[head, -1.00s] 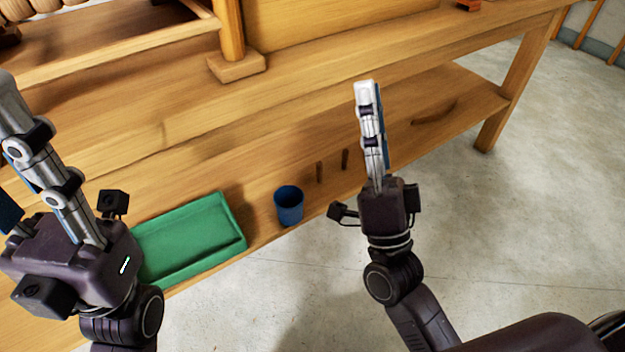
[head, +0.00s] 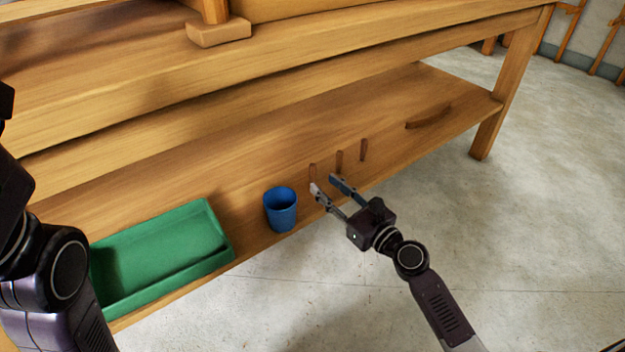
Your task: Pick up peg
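Three small upright brown pegs stand in a row on the bench's lower shelf: a left peg (head: 313,172), a middle peg (head: 340,160) and a right peg (head: 363,149). My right gripper (head: 324,185) is open, with its two fingers apart and pointing up-left toward the pegs. Its fingertips appear near the foot of the left and middle pegs; nothing shows between them. I cannot tell whether a finger touches a peg. Only dark parts of my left arm show at the left edge; its fingers are outside the view.
A blue cup (head: 281,211) stands on the lower shelf (head: 250,170) left of the pegs. A green tray (head: 165,255) lies further left. A curved brown handle-like piece (head: 428,117) lies to the right. The bench top overhangs behind; open floor lies in front.

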